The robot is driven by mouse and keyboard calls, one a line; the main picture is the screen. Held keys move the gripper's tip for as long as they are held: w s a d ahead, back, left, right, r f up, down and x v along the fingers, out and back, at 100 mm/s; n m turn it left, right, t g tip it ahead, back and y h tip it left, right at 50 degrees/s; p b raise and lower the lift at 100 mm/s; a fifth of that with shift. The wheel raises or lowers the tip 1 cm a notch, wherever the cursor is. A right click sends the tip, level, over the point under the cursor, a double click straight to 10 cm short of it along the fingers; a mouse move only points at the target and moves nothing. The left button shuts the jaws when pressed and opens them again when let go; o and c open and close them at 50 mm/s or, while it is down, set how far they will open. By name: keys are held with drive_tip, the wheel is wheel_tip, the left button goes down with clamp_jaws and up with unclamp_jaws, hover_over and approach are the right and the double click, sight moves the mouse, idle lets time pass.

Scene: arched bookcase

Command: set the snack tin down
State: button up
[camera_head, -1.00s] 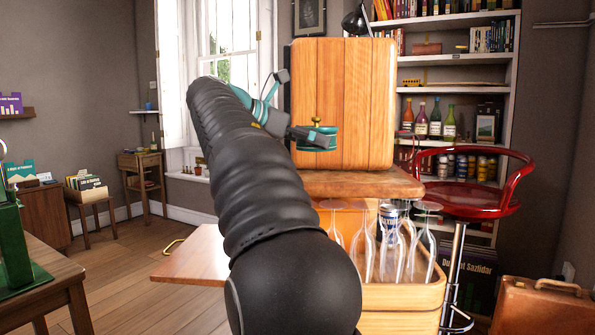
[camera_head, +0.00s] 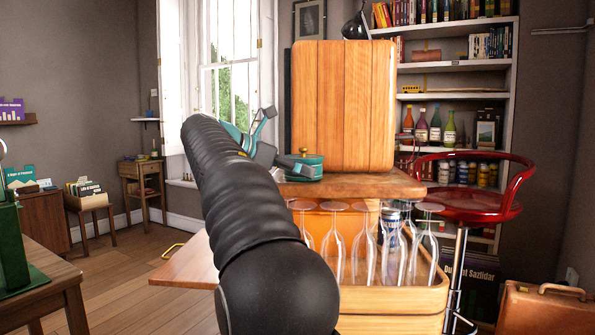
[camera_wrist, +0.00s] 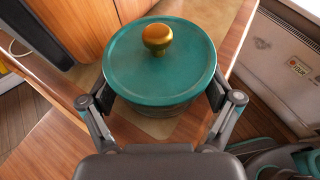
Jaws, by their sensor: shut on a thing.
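The snack tin is a round teal tin (camera_head: 308,171) with a gold knob on its lid. It is upright in my gripper (camera_head: 297,167), close over the left part of the wooden cabinet top (camera_head: 365,186). I cannot tell whether its base touches the wood. In the wrist view, the tin (camera_wrist: 135,62) sits between the two fingers of my gripper (camera_wrist: 160,95), which are shut on its sides. Its lid hides most of its base and the surface directly under it.
A tall wooden panel (camera_head: 343,105) stands upright right behind the tin. Several upside-down glasses (camera_head: 333,245) hang below the cabinet top over a wooden tray (camera_head: 395,300). A red stool (camera_head: 480,203) stands to the right. A lower wooden leaf (camera_head: 190,265) extends left.

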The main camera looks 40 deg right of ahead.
drive_tip(key=shift+f, duration=0.1)
drive_tip(key=o, duration=0.9)
drive_tip(key=shift+f, duration=0.1)
drive_tip(key=shift+a+r, duration=0.1)
drive_tip(key=shift+r, duration=0.2)
drive_tip(key=p+v, duration=0.3)
drive_tip(key=v, duration=0.8)
drive_tip(key=shift+w+a, duration=0.1)
drive_tip(key=shift+a, duration=0.3)
drive_tip(key=s+a+f+m+t+y, duration=0.2)
drive_tip(key=s+a+f+m+y, duration=0.2)
drive_tip(key=s+f, duration=0.4)
drive_tip(key=s+a+f+m+t+y, duration=0.3)
drive_tip(key=s+a+f+m+y, duration=0.2)
drive_tip(key=f, duration=1)
drive_tip(key=s+a+f+m+t+y, duration=0.3)
drive_tip(key=s+a+f+m, duration=0.4)
drive_tip(key=s+a+f, duration=0.3)
drive_tip(key=shift+s+a+f+y, duration=0.4)
drive_tip(key=shift+s+f+y, duration=0.25)
drive_tip(key=shift+f+y, duration=0.1)
